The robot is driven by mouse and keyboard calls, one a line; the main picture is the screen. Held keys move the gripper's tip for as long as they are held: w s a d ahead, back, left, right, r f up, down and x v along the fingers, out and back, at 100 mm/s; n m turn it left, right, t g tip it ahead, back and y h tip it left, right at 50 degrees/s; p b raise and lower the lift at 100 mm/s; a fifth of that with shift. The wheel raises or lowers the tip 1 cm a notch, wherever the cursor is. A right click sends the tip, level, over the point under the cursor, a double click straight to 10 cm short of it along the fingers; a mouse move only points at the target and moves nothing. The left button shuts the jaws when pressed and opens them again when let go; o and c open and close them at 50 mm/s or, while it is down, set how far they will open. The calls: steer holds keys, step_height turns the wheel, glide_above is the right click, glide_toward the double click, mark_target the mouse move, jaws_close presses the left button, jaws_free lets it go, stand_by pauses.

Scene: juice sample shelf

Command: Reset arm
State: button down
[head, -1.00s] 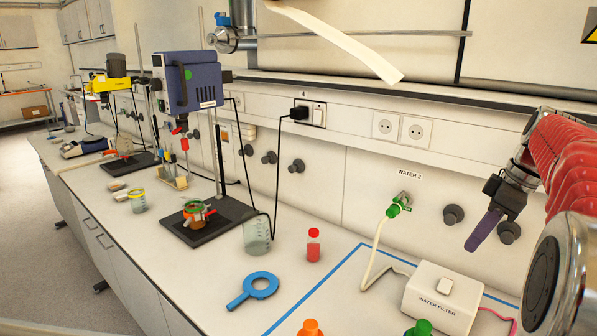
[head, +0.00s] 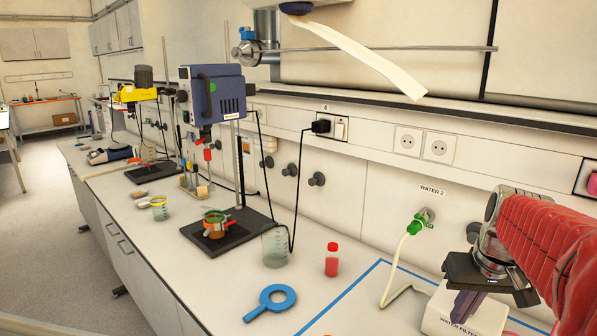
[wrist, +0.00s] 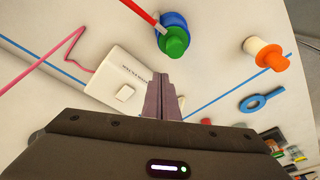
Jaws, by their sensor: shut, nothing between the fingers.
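My gripper (head: 466,306) is at the right of the head view, its purple fingers pointing down in front of the white water filter box (head: 437,318). In the wrist view my gripper (wrist: 161,78) shows its fingers together with nothing between them. That view also shows the water filter box (wrist: 112,75) beside the fingers. My red-sleeved arm covers the right side of the head view.
A red-capped sample bottle (head: 332,260), a beaker (head: 274,247) and a blue ring tool (head: 270,303) stand or lie on the bench. A green-topped blue item (wrist: 174,38) and an orange-topped item (wrist: 266,55) are near my fingers. A stirrer (head: 212,92) stands farther back.

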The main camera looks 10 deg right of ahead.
steer(key=s+a+f+n+t, duration=0.1)
steer(key=s+a, duration=0.4)
steer(key=a, duration=0.5)
steer(key=s+a+f+n+t, duration=0.1)
steer(key=s+a, duration=0.4)
steer(key=a, duration=0.6)
steer(key=shift+a+n+t, duration=0.2)
steer(key=shift+n+t, duration=0.3)
